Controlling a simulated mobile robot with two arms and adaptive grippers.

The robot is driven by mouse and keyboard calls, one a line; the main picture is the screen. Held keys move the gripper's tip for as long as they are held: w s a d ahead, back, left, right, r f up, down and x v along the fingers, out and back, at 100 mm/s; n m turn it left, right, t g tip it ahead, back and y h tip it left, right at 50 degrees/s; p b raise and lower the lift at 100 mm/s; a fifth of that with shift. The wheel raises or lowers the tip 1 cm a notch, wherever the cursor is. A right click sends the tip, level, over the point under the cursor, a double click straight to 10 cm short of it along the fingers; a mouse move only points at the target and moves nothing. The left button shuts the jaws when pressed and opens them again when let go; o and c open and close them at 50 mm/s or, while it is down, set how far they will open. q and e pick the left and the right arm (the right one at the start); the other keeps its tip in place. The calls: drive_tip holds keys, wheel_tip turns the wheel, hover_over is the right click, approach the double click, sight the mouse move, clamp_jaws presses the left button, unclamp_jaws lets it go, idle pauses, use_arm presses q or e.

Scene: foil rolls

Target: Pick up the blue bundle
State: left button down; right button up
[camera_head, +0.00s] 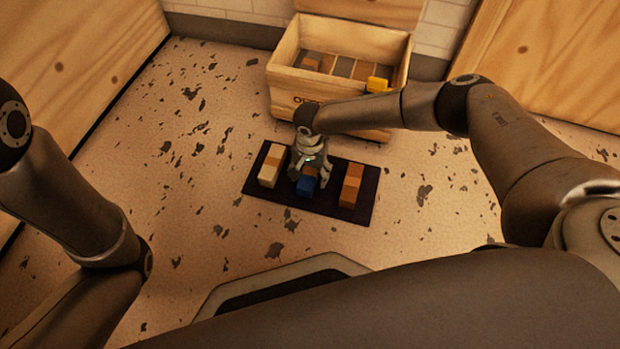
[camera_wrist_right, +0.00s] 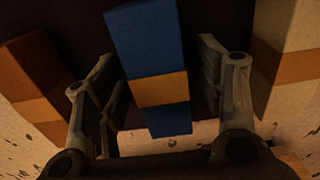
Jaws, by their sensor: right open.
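The blue bundle (camera_head: 307,185) has an orange-tan band around its middle and lies on the dark mat (camera_head: 335,211), between two other bundles. My right gripper (camera_head: 312,177) is over it and hides part of it in the head view. In the right wrist view the blue bundle (camera_wrist_right: 145,47) lies between the two open fingers of the right gripper (camera_wrist_right: 160,100), with a gap on each side. My left arm shows at the left of the head view, but its gripper is out of view.
A cream bundle (camera_head: 268,178) lies left of the blue one and an orange-brown bundle (camera_head: 351,190) lies right of it, both on the mat. The speckled floor at left is clear.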

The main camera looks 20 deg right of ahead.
drive_tip(key=shift+f, duration=0.1)
drive_tip(key=shift+c, duration=0.3)
drive_tip(key=c, duration=1.1)
